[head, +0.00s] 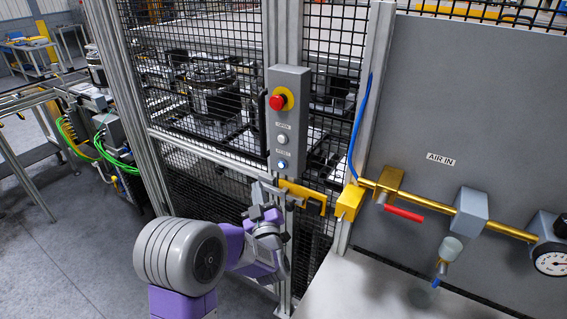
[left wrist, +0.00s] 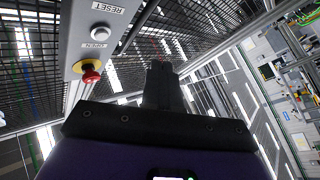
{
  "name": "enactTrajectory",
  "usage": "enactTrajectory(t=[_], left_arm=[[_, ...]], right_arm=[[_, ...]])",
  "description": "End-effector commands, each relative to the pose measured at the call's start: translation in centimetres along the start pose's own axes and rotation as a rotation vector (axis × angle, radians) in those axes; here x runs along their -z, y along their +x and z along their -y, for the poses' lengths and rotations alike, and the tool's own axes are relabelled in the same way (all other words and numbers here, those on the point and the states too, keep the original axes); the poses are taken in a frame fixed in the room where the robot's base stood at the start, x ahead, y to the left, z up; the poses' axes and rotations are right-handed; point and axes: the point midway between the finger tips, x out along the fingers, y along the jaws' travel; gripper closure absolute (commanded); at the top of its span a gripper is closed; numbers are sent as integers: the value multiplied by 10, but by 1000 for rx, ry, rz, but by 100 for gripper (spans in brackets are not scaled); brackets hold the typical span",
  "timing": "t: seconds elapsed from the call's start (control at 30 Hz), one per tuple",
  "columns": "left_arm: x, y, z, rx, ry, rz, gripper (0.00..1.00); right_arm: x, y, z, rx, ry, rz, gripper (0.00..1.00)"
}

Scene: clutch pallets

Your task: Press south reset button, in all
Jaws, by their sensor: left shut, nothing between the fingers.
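A grey control box (head: 302,120) is fixed on the fence post. Its lowest button, the reset button (head: 282,164), glows bluish under a small label. Above it are a whitish open button (head: 281,140) and a red emergency stop (head: 277,101) on a yellow base. My left gripper (head: 262,192) is just below the box and apart from the reset button. In the left wrist view its fingers (left wrist: 162,72) are together and empty. That view shows the open button (left wrist: 100,32) and emergency stop (left wrist: 90,74) upside down; the reset button is out of frame. My right gripper is not in view.
A yellow latch handle (head: 303,192) sticks out just right of my left gripper. Black mesh fence (head: 200,70) stands behind the box. A grey panel (head: 470,110) with a brass air pipe, red lever and gauge (head: 552,262) is at the right.

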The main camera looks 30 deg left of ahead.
Motion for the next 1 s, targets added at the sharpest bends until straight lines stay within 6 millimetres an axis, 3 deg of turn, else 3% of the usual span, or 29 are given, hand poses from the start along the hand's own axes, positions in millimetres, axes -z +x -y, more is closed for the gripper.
enactTrajectory(t=[0.27, 0.67, 1.0], left_arm=[[-4, 6, -5, -1, 1, 1, 100], [-31, 44, -32, -1, 1, 2, 100], [-45, 60, -44, 0, -1, 2, 100]], right_arm=[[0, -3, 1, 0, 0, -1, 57], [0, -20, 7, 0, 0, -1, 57], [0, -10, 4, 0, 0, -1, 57]])
